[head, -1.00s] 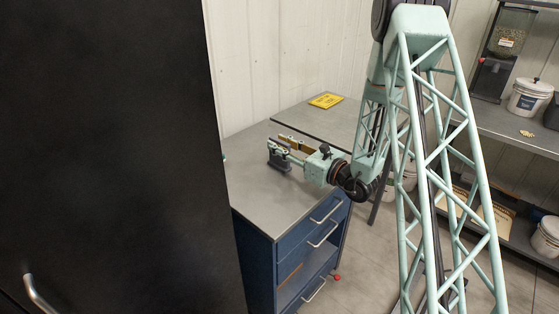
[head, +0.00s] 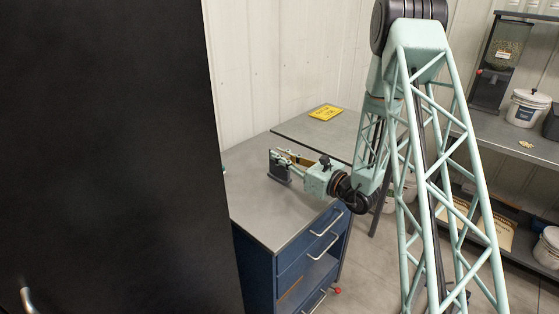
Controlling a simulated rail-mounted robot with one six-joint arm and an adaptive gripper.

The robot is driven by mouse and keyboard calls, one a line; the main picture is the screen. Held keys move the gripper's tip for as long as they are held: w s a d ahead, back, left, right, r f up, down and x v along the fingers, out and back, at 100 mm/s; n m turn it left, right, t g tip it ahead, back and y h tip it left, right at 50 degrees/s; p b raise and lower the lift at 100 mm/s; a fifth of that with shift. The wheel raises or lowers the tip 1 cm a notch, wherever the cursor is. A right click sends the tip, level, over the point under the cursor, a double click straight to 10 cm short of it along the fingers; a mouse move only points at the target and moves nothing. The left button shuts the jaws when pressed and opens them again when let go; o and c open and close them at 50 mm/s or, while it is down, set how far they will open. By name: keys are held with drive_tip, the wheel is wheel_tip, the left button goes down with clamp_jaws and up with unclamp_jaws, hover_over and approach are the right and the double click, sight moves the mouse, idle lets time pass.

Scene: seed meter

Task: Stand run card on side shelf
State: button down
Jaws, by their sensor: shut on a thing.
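My gripper (head: 283,160) is over the grey top of the blue drawer cabinet, pointing left. Its fingers are shut on a small dark grey upright piece (head: 280,173) at their tips. I cannot tell whether this piece is the run card, or whether it touches the cabinet top. A narrow yellow-brown strip shows beside the fingers, too small to identify. A yellow card-like piece with dark print (head: 326,112) lies flat on the grey table behind. I cannot tell which surface is the side shelf.
The blue drawer cabinet (head: 284,282) has clear top space around my gripper. A black panel (head: 105,150) fills the left. At right, a grey shelf (head: 505,140) carries a white bucket (head: 527,108) and a seed hopper (head: 500,62). A pale wall stands behind.

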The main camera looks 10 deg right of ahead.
drive_tip(key=shift+r+p, duration=0.5)
drive_tip(key=shift+r, duration=1.05)
drive_tip(key=shift+s+r, duration=0.2)
drive_tip(key=s+d+r+p, duration=0.1)
drive_tip(key=s+d+p, duration=0.1)
drive_tip(key=s, duration=1.3)
drive_tip(key=shift+s+d+r, duration=0.15)
drive_tip(key=shift+d, duration=0.2)
drive_tip(key=w+a+m+t+h, duration=0.2)
drive_tip(key=w+a+m+h, duration=0.1)
drive_tip(key=w, duration=0.7)
drive_tip(key=shift+a+r+h, duration=0.35)
drive_tip(key=shift+a+h, duration=0.35)
drive_tip(key=shift+h, duration=0.1)
drive_tip(key=shift+d, duration=0.1)
